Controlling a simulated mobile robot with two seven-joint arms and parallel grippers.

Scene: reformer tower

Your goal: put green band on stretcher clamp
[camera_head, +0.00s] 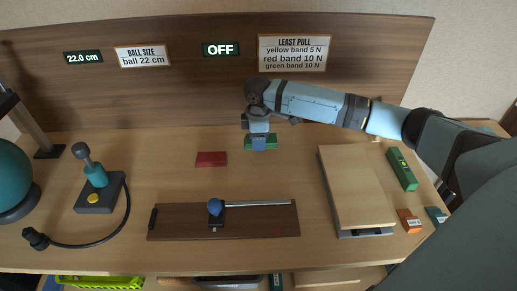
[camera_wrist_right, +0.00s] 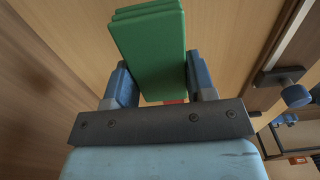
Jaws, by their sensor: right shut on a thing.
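The green band (camera_head: 272,142), a folded flat stack, is between the fingers of my right gripper (camera_head: 259,144), near the back of the table. In the right wrist view the band (camera_wrist_right: 150,50) fills the space between the blue fingers of the right gripper (camera_wrist_right: 161,88), which is shut on it. I cannot tell whether the band touches the table. The stretcher (camera_head: 250,222) is a dark wooden board in front, with a black end piece (camera_head: 153,219), a blue-knobbed clamp (camera_head: 215,208) and a metal rod. The clamp stands apart from the band. My left gripper is not in view.
A red band (camera_head: 211,159) lies left of the gripper. A pale wooden board (camera_head: 355,188) lies right, beside a green level (camera_head: 402,169) and an orange block (camera_head: 409,220). A pump (camera_head: 98,190) with hose and a teal ball (camera_head: 14,178) stand left. The sign (camera_head: 220,49) reads OFF.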

